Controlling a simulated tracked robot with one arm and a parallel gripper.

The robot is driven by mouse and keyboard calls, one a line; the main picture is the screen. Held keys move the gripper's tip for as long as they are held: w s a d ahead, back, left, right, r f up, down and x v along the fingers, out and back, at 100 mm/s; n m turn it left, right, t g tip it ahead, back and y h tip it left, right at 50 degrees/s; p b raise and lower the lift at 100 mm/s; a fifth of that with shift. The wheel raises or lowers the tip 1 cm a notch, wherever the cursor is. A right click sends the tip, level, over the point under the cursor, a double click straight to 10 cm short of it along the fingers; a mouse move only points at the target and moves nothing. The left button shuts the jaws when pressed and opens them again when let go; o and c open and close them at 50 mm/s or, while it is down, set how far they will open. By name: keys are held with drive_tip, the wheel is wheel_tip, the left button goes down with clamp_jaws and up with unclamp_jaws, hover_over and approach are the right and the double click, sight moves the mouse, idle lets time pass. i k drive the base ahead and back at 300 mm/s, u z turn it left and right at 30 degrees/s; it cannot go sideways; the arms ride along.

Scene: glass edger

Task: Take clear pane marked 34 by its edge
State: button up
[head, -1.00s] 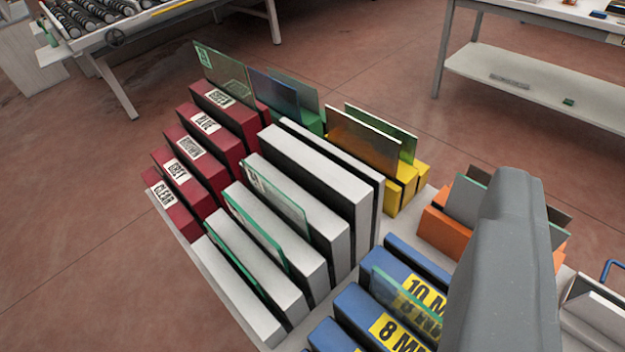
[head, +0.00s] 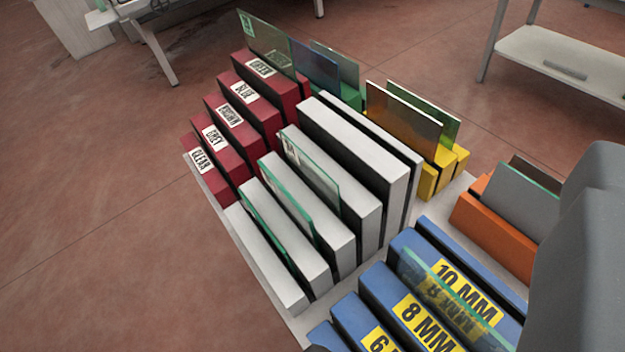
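A clear pane with green edges (head: 313,172) stands upright in a slot of the white rack (head: 350,200). It carries a small pale label at its upper left corner, whose digits are too small to read surely. Two more clear panes with green edges stand in white slots nearer the front, one of them (head: 283,220) just in front and another, lower one (head: 268,240) to its left. My gripper's fingers are not in view; only a grey part of my own arm shows at the right edge.
Red blocks (head: 226,165) labelled with colour names line the left. Blue blocks (head: 365,320) with yellow thickness labels stand at the front right. Tinted panes, including a brown one (head: 404,117), stand in yellow slots behind. Open floor lies left; a table (head: 560,62) stands at the back right.

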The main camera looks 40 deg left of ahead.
sight(326, 188)
drive_tip(key=z, duration=2.35)
drive_tip(key=k, duration=1.5)
drive_tip(key=u, duration=1.65)
drive_tip(key=i, duration=1)
